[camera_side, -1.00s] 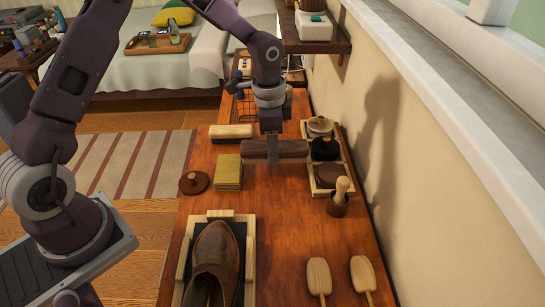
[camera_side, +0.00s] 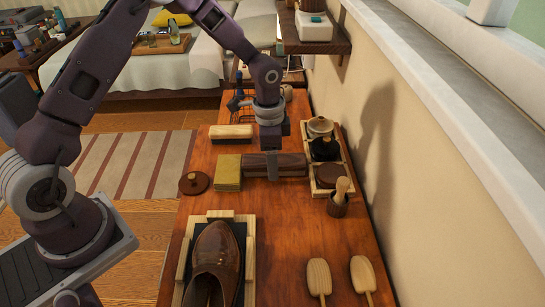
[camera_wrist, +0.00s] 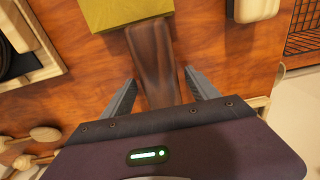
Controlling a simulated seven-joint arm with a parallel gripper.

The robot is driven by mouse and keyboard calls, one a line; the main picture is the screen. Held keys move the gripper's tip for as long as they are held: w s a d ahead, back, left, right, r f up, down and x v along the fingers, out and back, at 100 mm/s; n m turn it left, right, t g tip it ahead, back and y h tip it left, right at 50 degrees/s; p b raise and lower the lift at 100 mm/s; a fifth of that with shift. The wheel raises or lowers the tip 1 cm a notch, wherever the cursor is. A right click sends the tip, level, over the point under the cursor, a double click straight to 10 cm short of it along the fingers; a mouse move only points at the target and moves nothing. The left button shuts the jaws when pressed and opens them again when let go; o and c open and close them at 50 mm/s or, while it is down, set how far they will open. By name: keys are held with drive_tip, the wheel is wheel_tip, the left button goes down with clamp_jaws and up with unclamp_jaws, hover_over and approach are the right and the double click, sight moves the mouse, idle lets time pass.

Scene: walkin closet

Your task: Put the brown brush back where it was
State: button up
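The brown brush (camera_side: 292,164) is a long dark wooden block. It lies crosswise on the wooden table, between the yellow cloth stack (camera_side: 228,172) and the wooden tray (camera_side: 317,187). My gripper (camera_side: 272,167) is directly above it, pointing down, with one finger on each side of the brush's middle. In the wrist view the brush (camera_wrist: 154,60) runs between the two fingers, with narrow gaps showing on both sides, so the gripper looks open around it. Its underside is hidden; it appears to rest on the table.
A light-wood brush (camera_side: 231,132) lies behind the cloth stack. A round lidded tin (camera_side: 194,183) is at left. A brown shoe (camera_side: 215,262) stands in a frame in front. A small brush in a cup (camera_side: 338,205) and two wooden paddles (camera_side: 319,277) are at right.

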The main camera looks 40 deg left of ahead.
drive_tip(key=s+r+n+t+y, duration=0.1)
drive_tip(key=s+r, duration=0.2)
drive_tip(key=r, duration=0.7)
drive_tip(key=s+r, duration=0.3)
drive_tip(key=r, duration=0.7)
drive_tip(key=s+r+n+t, duration=0.2)
drive_tip(key=s+n, duration=0.2)
drive_tip(key=s, duration=0.7)
drive_tip(key=s+a+r+n+t, duration=0.1)
drive_tip(key=s+r+n+t, duration=0.1)
drive_tip(key=s, duration=0.9)
drive_tip(key=shift+r+n+h, duration=0.3)
drive_tip(key=shift+r+n, duration=0.4)
drive_tip(key=shift+n, duration=0.3)
